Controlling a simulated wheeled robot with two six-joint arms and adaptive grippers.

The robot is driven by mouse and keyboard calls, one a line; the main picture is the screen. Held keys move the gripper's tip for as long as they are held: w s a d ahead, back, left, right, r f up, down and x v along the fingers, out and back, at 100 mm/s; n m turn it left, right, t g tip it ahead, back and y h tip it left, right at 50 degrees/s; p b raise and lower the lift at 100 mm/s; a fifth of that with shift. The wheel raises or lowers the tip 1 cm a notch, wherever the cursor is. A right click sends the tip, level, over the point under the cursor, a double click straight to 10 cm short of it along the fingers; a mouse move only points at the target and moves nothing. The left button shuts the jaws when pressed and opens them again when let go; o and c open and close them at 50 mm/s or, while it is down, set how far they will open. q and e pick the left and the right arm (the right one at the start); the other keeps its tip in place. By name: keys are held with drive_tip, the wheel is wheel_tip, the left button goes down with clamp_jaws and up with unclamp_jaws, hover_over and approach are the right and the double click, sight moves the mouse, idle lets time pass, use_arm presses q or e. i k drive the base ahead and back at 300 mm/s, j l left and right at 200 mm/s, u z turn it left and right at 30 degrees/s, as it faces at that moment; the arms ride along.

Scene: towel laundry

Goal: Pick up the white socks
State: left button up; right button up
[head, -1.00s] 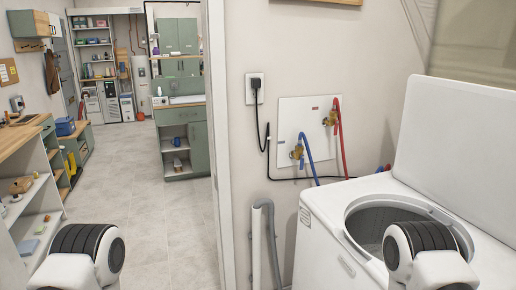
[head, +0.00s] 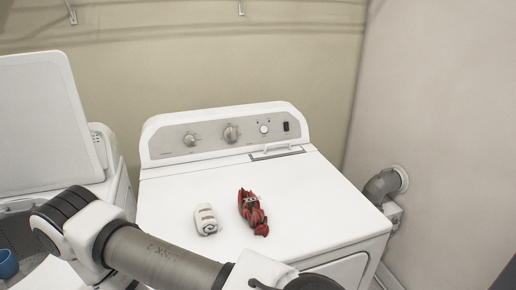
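A small rolled white bundle with a grey spiral mark, likely the white socks (head: 206,219), lies on the white top of the dryer (head: 302,190), left of its middle. A red patterned bundle (head: 252,211) lies just to its right, a small gap apart. One of my arms crosses the lower left of the head view, in front of the dryer and below the white bundle, not visibly touching it. Neither gripper's fingers show.
A white washer with a raised lid (head: 38,128) stands at the left. The dryer's control panel (head: 228,132) rises at the back. A grey vent pipe (head: 381,187) meets the wall at right. The dryer top's right side is clear.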

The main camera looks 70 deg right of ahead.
sight(205, 220)
drive_tip(key=z, duration=1.85)
drive_tip(key=j+z, duration=0.35)
drive_tip(key=k+j+z, duration=0.15)
drive_tip(key=j+z, duration=0.25)
drive_tip(key=k+j+z, duration=0.2)
drive_tip(key=j+z, duration=0.15)
